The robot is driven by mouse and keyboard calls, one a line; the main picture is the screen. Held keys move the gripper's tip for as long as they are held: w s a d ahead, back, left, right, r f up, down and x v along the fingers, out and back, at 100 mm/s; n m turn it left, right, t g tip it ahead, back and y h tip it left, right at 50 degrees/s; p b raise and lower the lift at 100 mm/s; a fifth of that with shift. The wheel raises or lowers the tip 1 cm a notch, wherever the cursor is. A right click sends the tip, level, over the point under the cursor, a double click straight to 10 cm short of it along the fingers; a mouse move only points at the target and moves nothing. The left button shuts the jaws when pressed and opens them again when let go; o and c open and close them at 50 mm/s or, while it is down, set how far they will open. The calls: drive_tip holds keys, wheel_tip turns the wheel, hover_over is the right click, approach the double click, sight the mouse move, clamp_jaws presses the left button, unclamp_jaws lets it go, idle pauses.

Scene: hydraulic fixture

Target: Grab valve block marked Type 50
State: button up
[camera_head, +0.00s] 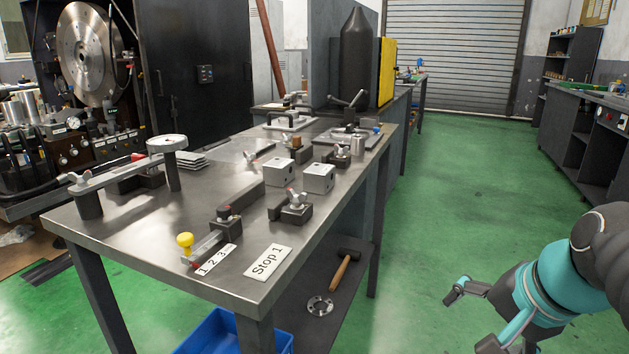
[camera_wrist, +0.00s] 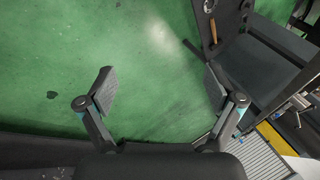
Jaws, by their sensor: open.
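Two silver cube-shaped blocks stand side by side on the metal workbench (camera_head: 128,224) in the head view: a left block (camera_head: 278,172) and a right block (camera_head: 318,178). Each has a small dark hole in view. No Type 50 marking is readable on either, so I cannot tell which block bears it. My gripper (camera_head: 473,318) is at the lower right of the head view, over the green floor and well apart from the bench. In the wrist view my gripper (camera_wrist: 158,85) is open, with only floor between its fingers.
A hammer (camera_head: 344,268) and a metal flange (camera_head: 319,306) lie on the lower shelf. The green aisle right of the bench is clear.

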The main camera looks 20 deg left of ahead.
drive_tip(key=w+a+r+m+g+y+b, duration=0.1)
drive_tip(key=w+a+r+m+y, duration=0.5)
drive_tip(key=w+a+r, duration=0.5)
drive_tip(key=m+g+y+b, duration=0.1)
drive_tip(key=m+g+y, duration=0.25)
drive_tip(key=m, duration=0.25)
approach(323, 169)
drive_tip(key=a, duration=0.1)
drive_tip(key=a+f, duration=0.1)
drive_tip(key=a+f+t, duration=0.1)
drive_tip(key=shift+s+y, duration=0.25)
drive_tip(key=shift+y, duration=0.1)
drive_tip(key=shift+b+x, duration=0.45)
drive_tip(key=shift+x, duration=2.75)
drive_tip(key=shift+w, duration=0.2)
drive_tip(key=shift+c, duration=0.3)
drive_tip(key=c, duration=1.5)
drive_tip(key=shift+o, duration=0.2)
drive_tip(key=shift+r, duration=0.1)
